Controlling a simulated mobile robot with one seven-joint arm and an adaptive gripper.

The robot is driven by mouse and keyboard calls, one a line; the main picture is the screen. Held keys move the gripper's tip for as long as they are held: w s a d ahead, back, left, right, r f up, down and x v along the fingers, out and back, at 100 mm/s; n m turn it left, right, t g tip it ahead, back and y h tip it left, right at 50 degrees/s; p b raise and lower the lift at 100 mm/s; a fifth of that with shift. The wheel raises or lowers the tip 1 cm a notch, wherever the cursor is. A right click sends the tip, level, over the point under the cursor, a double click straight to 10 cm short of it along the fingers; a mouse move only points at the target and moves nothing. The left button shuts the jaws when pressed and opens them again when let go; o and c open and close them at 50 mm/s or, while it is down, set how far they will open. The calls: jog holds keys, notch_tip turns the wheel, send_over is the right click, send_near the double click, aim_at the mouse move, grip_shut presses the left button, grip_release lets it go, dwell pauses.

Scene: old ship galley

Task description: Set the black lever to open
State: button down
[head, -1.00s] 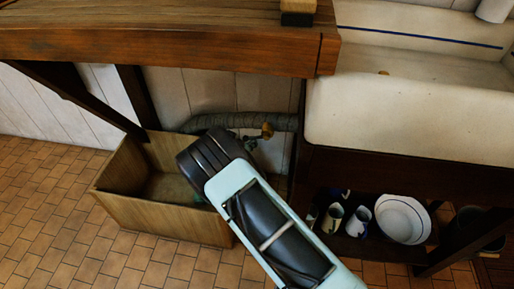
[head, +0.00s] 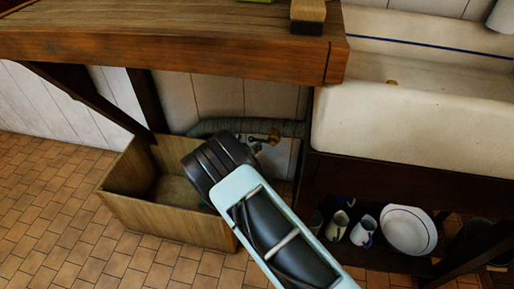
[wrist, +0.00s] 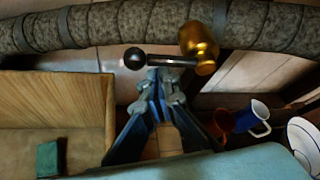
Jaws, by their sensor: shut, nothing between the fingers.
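The black lever (wrist: 160,61) shows in the wrist view as a dark arm with a round black knob at its left end. It lies roughly level and joins a brass valve body (wrist: 203,42) at its right end. The brass valve also shows in the head view (head: 273,136), on the wrapped pipe under the counter. My gripper (wrist: 163,80) is shut and empty. Its fingertips are just below the middle of the lever in the wrist view; I cannot tell whether they touch it. In the head view my arm hides most of the gripper and lever.
A grey wrapped pipe (wrist: 100,27) runs behind the valve. A wooden box (head: 168,222) stands on the tiles at left. A wooden counter (head: 170,48) hangs above. At right, mugs (head: 362,229) and a white basin (head: 408,231) sit on a shelf under the sink (head: 420,125).

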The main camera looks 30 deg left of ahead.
notch_tip(320, 180, down, 5)
jog(key=b, duration=0.4)
jog(key=s+d+r+p, duration=0.2)
jog(key=s+r+p, duration=0.2)
jog(key=s, duration=0.5)
jog(key=shift+d+r+p, duration=0.3)
jog(key=shift+r+p, duration=0.1)
jog(key=shift+r, duration=0.7)
jog(key=shift+r, duration=0.1)
